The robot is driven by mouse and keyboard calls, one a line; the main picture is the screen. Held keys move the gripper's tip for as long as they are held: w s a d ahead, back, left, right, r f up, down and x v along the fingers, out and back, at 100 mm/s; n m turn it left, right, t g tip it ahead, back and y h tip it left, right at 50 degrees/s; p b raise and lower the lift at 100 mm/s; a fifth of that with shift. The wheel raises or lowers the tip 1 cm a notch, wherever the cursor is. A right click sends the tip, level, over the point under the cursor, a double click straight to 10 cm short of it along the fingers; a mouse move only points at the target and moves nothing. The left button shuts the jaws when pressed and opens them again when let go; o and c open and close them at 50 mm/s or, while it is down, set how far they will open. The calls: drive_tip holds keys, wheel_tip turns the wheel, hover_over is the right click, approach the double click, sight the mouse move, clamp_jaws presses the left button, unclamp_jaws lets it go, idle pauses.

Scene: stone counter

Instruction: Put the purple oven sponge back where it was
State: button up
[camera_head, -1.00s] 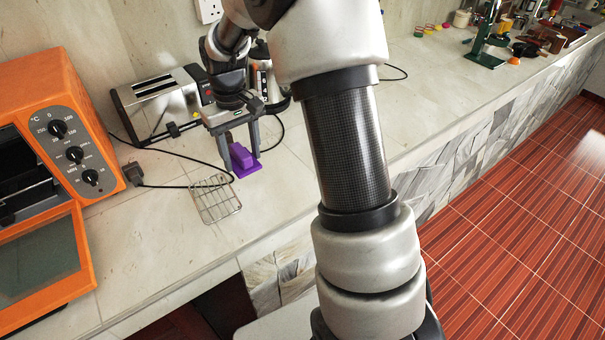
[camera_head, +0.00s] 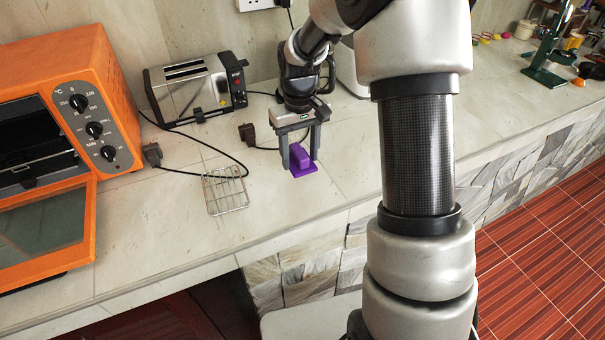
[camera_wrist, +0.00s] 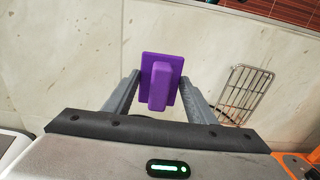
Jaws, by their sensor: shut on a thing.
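The purple sponge (camera_head: 302,161) is a block on a wider flat base. My gripper (camera_head: 301,164) is shut on it, with one grey finger on each side, over the counter to the right of the wire rack. In the wrist view the purple sponge (camera_wrist: 161,82) sits between the fingertips of my gripper (camera_wrist: 160,90). Whether its base touches the counter is hard to tell. The orange oven (camera_head: 92,62) stands at the left with its door (camera_head: 45,232) hanging open and a dark interior.
The wire rack (camera_head: 225,190) lies on the stone counter (camera_head: 150,235) between the oven and my gripper; it also shows in the wrist view (camera_wrist: 243,95). A toaster (camera_head: 195,88) and black cables stand behind. The counter's front edge is close. Bare counter lies around the rack.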

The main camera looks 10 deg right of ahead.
sight(300, 182)
drive_tip(key=shift+f, duration=3.05)
drive_tip(key=shift+f+b, duration=0.15)
drive_tip(key=shift+b, duration=0.2)
drive_tip(key=o, duration=1)
drive_tip(key=shift+o, duration=0.2)
